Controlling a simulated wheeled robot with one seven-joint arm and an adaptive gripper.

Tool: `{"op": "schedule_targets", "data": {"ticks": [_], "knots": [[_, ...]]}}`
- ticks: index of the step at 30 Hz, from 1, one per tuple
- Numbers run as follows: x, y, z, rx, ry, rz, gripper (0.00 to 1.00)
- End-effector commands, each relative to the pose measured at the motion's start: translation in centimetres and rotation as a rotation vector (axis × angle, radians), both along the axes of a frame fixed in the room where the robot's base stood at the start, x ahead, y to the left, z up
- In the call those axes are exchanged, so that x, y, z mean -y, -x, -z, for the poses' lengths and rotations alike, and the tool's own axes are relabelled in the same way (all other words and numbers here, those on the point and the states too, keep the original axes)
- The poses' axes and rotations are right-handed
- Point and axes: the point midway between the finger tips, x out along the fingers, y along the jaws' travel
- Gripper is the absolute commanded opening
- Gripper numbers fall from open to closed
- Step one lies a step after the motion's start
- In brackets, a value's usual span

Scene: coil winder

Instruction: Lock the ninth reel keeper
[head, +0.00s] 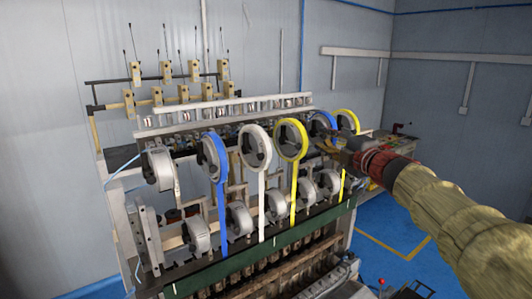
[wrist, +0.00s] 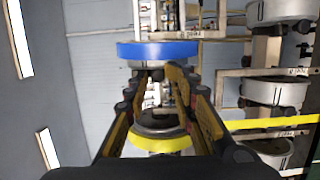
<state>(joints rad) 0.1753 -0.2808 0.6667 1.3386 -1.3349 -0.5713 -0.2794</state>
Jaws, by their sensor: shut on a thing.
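My gripper (head: 338,146) is at the right end of the upper reel row, by the right-hand blue reel (head: 322,121) and the last yellow reel (head: 348,117). In the wrist view my gripper's fingers (wrist: 158,74) come close together at the tips, on a small dark part that looks like a reel keeper. The fingers mostly hide that part, and its locked state cannot be told. The blue reel (wrist: 158,50) is just beyond the fingertips. The yellow reel (wrist: 160,142) is below, between the fingers. No keeper numbers are readable.
Other upper reels, blue (head: 213,158), white (head: 254,146) and yellow (head: 291,140), stand left of my gripper. A lower row of grey-white reels (head: 239,217) sits beneath, with tapes hanging past it. A green rail (head: 262,250) crosses the front. Blue floor (head: 400,225) is open at right.

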Motion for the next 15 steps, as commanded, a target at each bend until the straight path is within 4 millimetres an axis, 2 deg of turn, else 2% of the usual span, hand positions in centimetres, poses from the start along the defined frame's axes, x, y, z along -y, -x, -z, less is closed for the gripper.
{"op": "schedule_targets", "data": {"ticks": [1,8,15], "knots": [[-0.09,0.19,-1.22,0.017,-0.001,-0.001,0.13],[0.03,0.34,-1.28,0.017,-0.001,-0.001,0.15],[0.48,0.84,-1.3,0.018,-0.001,0.001,0.09]]}}
